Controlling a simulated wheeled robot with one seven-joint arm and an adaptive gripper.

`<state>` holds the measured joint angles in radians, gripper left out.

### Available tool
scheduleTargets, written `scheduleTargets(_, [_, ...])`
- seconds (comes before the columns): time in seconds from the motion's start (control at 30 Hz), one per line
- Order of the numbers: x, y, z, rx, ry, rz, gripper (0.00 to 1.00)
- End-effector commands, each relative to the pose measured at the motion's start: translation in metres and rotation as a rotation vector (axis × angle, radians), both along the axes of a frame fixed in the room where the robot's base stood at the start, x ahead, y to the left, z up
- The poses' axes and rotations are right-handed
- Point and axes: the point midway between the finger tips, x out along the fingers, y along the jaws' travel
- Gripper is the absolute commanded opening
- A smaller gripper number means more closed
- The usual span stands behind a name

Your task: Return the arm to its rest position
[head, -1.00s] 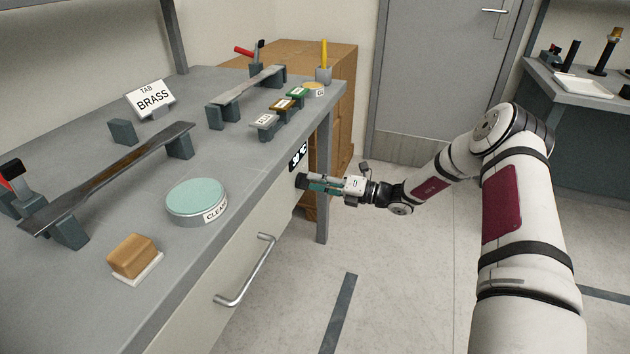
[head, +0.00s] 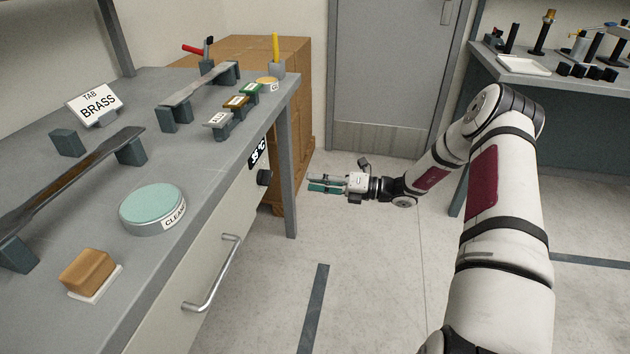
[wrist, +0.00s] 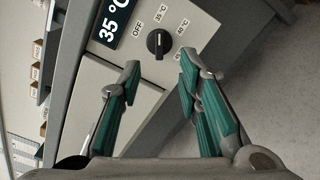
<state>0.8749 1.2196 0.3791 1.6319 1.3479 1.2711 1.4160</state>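My gripper (head: 312,185) is stretched out on my arm in front of the bench, beside its right end. In the wrist view my gripper (wrist: 158,88) has its two green-padded fingers spread apart with nothing between them. A black knob (wrist: 160,43) on the bench front shows beyond the fingertips, with marks OFF, 35 °C and a further temperature. The display (wrist: 112,20) reads 35 °C. In the head view the knob (head: 264,177) and display (head: 258,153) sit at the bench's right front, and the gripper is apart from the knob.
Clear floor lies between bench and door; a second bench (head: 560,85) stands at right.

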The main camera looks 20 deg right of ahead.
Motion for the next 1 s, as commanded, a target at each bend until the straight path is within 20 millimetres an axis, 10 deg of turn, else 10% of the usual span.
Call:
scheduleTargets(0.47, [-0.015, 0.034, 0.039, -0.166, -0.107, 0.150, 0.32])
scheduleTargets(1.0, [-0.151, 0.142, 0.165, -0.809, -0.682, 0.873, 0.32])
